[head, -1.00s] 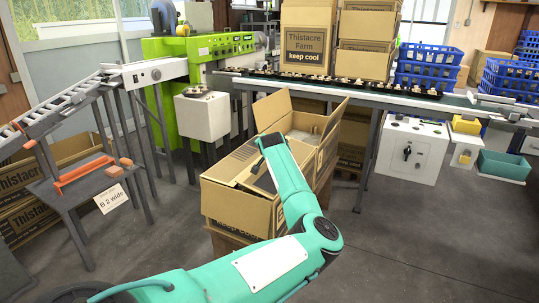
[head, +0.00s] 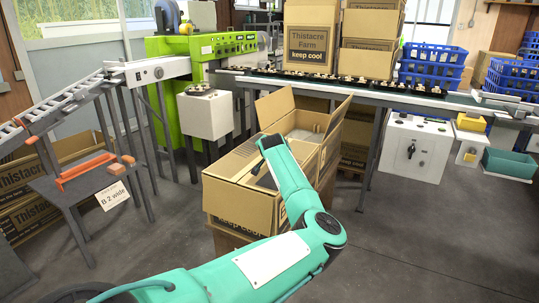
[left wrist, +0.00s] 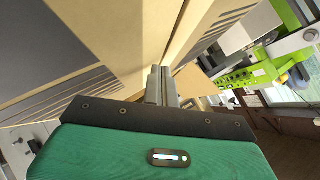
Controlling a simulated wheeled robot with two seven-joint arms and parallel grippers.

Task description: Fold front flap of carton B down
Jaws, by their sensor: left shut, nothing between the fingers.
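An open brown carton (head: 235,205) stands in the middle of the head view. I cannot tell from its print whether it is carton B. Near-side flap panels (head: 228,166) lie low over the near end. My left gripper (head: 257,168) is over this near end, partly hidden by my forearm. In the left wrist view its fingers (left wrist: 161,84) are shut and empty, close against brown cardboard (left wrist: 125,35); contact is unclear. My right gripper is out of view.
A green machine (head: 170,90) stands behind left. A grey bench with a "B 2 wide" sign (head: 103,196) is at left. The floor at right is clear.

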